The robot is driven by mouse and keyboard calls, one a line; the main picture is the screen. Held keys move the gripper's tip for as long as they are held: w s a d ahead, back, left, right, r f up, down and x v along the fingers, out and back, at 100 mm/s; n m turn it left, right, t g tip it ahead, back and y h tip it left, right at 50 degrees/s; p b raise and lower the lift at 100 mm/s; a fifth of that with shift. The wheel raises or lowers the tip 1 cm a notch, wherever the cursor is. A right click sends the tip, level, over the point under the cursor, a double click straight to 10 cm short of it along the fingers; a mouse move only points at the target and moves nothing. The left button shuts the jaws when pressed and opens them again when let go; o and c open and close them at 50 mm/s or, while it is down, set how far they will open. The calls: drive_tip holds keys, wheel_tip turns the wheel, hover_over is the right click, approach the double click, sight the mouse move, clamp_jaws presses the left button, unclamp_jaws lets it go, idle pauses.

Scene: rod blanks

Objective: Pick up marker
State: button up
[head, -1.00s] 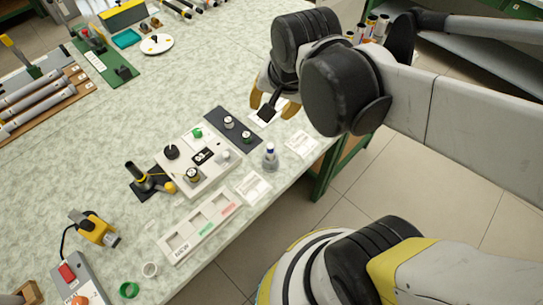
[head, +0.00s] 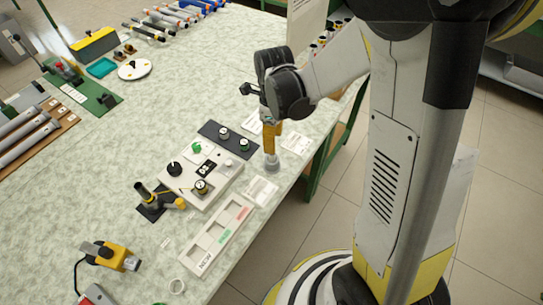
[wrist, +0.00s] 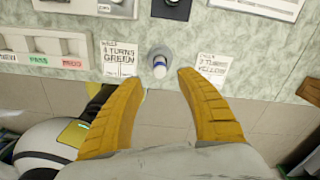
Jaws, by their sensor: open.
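The marker (wrist: 160,66), with a white body and a blue band, stands upright in a round grey holder (wrist: 161,52) near the table edge in the wrist view. My gripper (wrist: 160,82) is open, with its yellow fingers spread to either side of the marker, and nothing is held. In the head view my gripper (head: 270,150) points down over the grey holder (head: 271,163), and its fingers hide most of the marker. I cannot tell the exact gap between fingertips and marker.
Printed cards (wrist: 118,55) lie left and right of the holder. A control box (head: 205,170) with knobs and a white sorting tray (head: 222,236) lie nearby on the table (head: 100,150). The table edge is close, with open floor beyond.

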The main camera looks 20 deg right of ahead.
sight(272, 157)
drive_tip(key=f+b, duration=0.1)
drive_tip(key=f, duration=0.1)
drive_tip(key=f+b, duration=0.2)
drive_tip(key=f, duration=0.1)
drive_tip(key=shift+w+a+f, duration=0.2)
drive_tip(key=shift+w+f, duration=0.05)
drive_tip(key=shift+f, duration=0.1)
drive_tip(key=shift+r, duration=0.1)
clamp_jaws()
